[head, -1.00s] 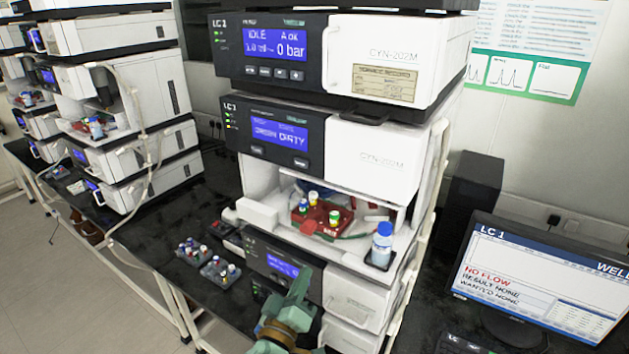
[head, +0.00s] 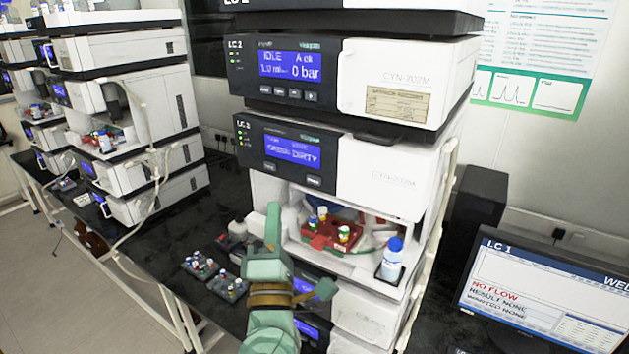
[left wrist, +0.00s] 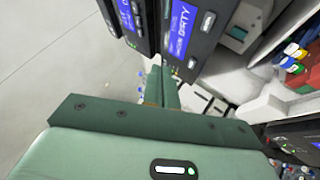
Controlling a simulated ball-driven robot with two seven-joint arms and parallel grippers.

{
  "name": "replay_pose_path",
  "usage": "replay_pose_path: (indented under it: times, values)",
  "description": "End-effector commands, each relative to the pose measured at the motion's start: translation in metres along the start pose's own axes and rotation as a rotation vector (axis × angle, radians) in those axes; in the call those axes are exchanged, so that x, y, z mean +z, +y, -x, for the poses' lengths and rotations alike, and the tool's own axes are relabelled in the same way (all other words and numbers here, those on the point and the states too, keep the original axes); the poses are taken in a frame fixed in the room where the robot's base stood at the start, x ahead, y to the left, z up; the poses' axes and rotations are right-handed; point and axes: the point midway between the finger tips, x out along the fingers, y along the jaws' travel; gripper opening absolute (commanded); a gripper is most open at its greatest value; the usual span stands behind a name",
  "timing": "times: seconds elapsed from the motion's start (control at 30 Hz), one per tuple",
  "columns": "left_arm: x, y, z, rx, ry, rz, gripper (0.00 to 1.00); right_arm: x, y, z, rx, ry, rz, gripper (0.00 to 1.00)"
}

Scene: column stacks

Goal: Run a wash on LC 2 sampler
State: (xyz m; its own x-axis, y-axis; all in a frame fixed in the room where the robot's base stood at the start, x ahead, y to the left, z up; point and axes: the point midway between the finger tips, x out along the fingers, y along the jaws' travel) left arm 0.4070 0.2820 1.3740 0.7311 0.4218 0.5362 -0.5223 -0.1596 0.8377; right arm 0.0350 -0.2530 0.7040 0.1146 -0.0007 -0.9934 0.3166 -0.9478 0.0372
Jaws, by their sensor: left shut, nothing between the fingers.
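The sampler (head: 291,150) is the black-and-white module in the middle of the near stack. Its blue screen ends in the word DIRTY, with two buttons below it, a left one (head: 269,167) and a right one (head: 313,181). Its label looks like LC 2 but is small. The left wrist view shows this screen (left wrist: 182,28) close by. My left gripper (head: 273,212) is shut and empty, pointing up in front of the sampler's open bay, lower than the buttons in the picture. It also shows in the left wrist view (left wrist: 163,80). My right gripper is out of view.
A red vial tray (head: 330,236) and a blue-capped bottle (head: 391,259) stand in the bay. Vial racks (head: 200,266) sit on the black bench to the left. The pump (head: 290,66) above reads IDLE, 0 bar. A monitor (head: 540,290) labelled LC 1 stands at right.

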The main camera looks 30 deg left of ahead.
Motion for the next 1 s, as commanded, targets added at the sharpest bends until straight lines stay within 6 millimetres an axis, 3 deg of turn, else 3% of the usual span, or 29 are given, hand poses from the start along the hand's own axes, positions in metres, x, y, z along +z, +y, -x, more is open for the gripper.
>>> replay_pose_path:
  times: [0.23, 0.7, 1.0]
  values:
    - [0.007, -0.007, -0.009, 0.001, -0.001, -0.001, 0.0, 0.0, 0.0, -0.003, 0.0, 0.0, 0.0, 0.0]
    - [0.038, -0.039, -0.052, 0.0, -0.002, -0.003, 0.0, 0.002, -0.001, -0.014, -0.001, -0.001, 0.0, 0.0]
    - [0.045, -0.045, -0.061, 0.0, -0.001, -0.002, 0.0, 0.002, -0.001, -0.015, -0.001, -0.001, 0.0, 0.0]
